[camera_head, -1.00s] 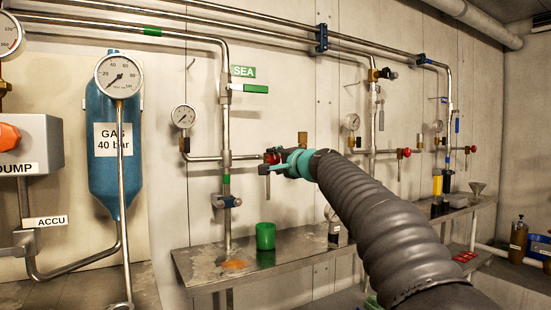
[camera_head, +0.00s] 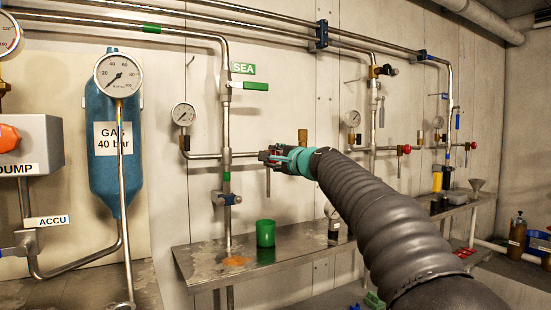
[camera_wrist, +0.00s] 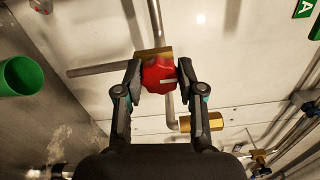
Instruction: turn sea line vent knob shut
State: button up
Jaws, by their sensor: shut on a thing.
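The red vent knob (camera_wrist: 159,75) sits on a brass valve body (camera_wrist: 150,53) in the wrist view, with a pale mark on its face. My gripper (camera_wrist: 160,79) has one finger on each side of the knob and is shut on it. In the head view my gripper (camera_head: 272,157) is at the right end of the short branch pipe (camera_head: 205,156) on the sea line, below the green SEA sign (camera_head: 243,69).
A green cup (camera_head: 265,233) stands on the metal bench (camera_head: 205,257) below; it also shows in the wrist view (camera_wrist: 22,76). A pressure gauge (camera_head: 183,115) and a green lever handle (camera_head: 255,86) are left of and above my gripper. More pipes with red knobs (camera_head: 406,149) are to the right.

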jog(key=o, duration=1.1)
jog(key=v, duration=1.2)
